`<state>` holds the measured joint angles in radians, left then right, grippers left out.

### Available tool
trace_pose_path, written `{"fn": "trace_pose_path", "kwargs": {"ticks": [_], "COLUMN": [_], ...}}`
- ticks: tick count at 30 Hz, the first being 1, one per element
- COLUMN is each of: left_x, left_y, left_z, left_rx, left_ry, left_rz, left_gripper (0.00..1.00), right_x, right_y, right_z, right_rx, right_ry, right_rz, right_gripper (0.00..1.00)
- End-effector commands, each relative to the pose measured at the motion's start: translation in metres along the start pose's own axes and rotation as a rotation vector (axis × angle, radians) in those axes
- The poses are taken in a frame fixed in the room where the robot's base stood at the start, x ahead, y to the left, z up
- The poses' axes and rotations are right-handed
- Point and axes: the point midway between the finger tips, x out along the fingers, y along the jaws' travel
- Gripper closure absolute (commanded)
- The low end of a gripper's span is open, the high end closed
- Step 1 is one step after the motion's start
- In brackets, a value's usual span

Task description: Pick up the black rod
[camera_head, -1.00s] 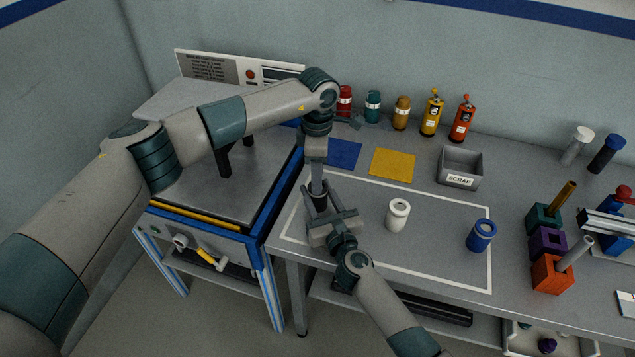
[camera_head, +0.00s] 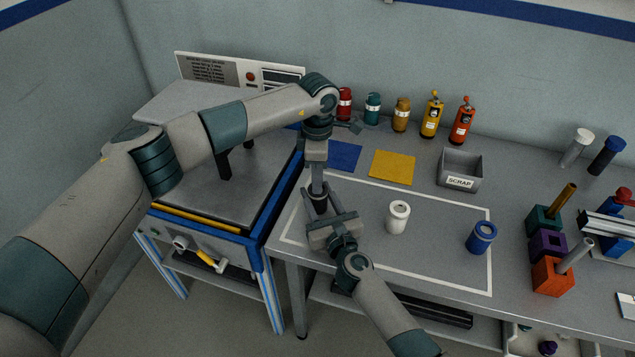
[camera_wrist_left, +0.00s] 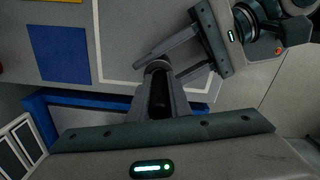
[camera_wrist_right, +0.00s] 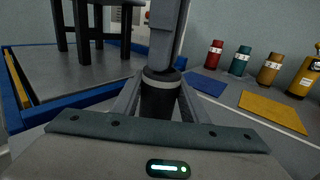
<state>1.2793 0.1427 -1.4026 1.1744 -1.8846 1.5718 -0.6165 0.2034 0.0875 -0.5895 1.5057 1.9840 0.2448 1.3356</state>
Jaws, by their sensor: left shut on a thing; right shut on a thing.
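A short black cylinder, which I take for the black rod (camera_head: 320,201), is upright above the left part of the bench, between my two grippers. In the right wrist view the black rod (camera_wrist_right: 159,101) has a pale rim at its top. My left gripper (camera_head: 318,186) points down from above and is shut on its upper end. My right gripper (camera_head: 319,207) reaches in from the front, shut around its side. In the left wrist view the fingers of the left gripper (camera_wrist_left: 158,72) hide most of it. Its lower end is hard to see.
A white hollow cylinder (camera_head: 398,217) and a blue one (camera_head: 481,237) stand within the white outline. A grey scrap bin (camera_head: 460,181) and several bottles stand behind. Coloured blocks (camera_head: 552,276) with rods are at the right. A blue-edged machine table (camera_head: 240,205) adjoins at the left.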

Motion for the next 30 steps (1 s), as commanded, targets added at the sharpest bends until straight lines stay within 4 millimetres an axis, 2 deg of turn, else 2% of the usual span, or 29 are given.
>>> {"fn": "trace_pose_path", "kwargs": {"ticks": [8,22,30], "left_x": [-0.015,-0.087,-0.101], "left_y": [0.001,0.001,0.000], "left_z": [0.000,0.000,0.000], "left_rx": [0.001,0.000,0.000], "left_ry": [-0.001,-0.001,0.000], "left_rz": [0.003,0.004,0.001], "left_gripper": [1.00,1.00,1.00], "right_x": [0.000,0.000,0.000], "right_y": [0.000,0.000,0.000], "right_z": [0.000,-0.001,-0.001], "right_rx": [0.000,0.000,0.000], "right_ry": [0.001,0.001,0.001], "right_rz": [0.000,0.000,0.000], "right_gripper": [0.84,0.84,0.84]}}
